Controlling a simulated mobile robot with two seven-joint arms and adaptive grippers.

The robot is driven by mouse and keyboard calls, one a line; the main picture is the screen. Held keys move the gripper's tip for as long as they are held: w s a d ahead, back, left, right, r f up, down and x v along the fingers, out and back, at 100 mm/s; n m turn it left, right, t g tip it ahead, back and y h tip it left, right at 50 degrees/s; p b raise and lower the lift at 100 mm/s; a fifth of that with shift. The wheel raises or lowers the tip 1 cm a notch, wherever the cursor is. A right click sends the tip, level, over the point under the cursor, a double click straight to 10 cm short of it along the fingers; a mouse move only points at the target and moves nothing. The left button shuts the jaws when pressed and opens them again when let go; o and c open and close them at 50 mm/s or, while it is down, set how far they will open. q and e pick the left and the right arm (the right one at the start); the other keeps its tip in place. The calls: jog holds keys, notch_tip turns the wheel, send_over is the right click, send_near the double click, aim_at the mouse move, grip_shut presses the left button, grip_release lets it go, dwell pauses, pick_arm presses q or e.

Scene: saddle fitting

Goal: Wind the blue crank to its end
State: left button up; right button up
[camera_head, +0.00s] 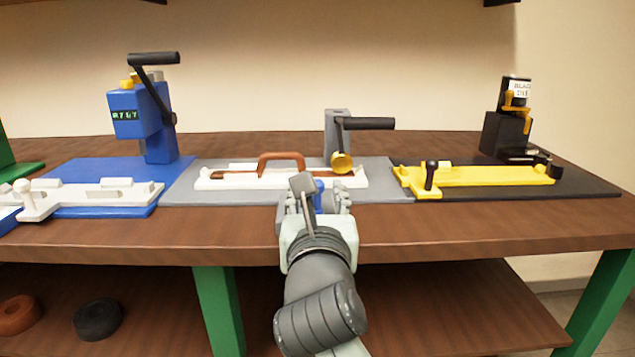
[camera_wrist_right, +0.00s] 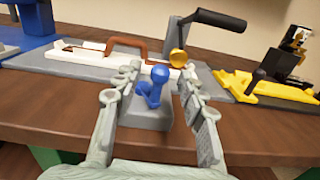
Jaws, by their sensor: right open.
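The blue crank (camera_wrist_right: 155,92) shows in the right wrist view, with a round blue knob on top, on a small grey block (camera_wrist_right: 148,116) at the table's front edge. In the head view only a bit of blue (camera_head: 319,188) shows; my gripper hides the rest. My right gripper (camera_head: 316,198) is open. In the right wrist view its two fingers (camera_wrist_right: 160,74) stand on either side of the crank's knob, with visible gaps. I cannot tell how far the crank is turned. My left gripper is in neither view.
Behind the crank is a grey plate (camera_head: 385,190) with a white fixture (camera_head: 210,184), a brown handle (camera_head: 282,157) and a black-handled lever (camera_head: 368,123). A blue press (camera_head: 158,140) stands left, a yellow fixture (camera_head: 480,176) right. Bare wood (camera_head: 480,220) lies in front.

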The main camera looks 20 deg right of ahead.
jog(key=shift+x, duration=1.2)
grip_shut()
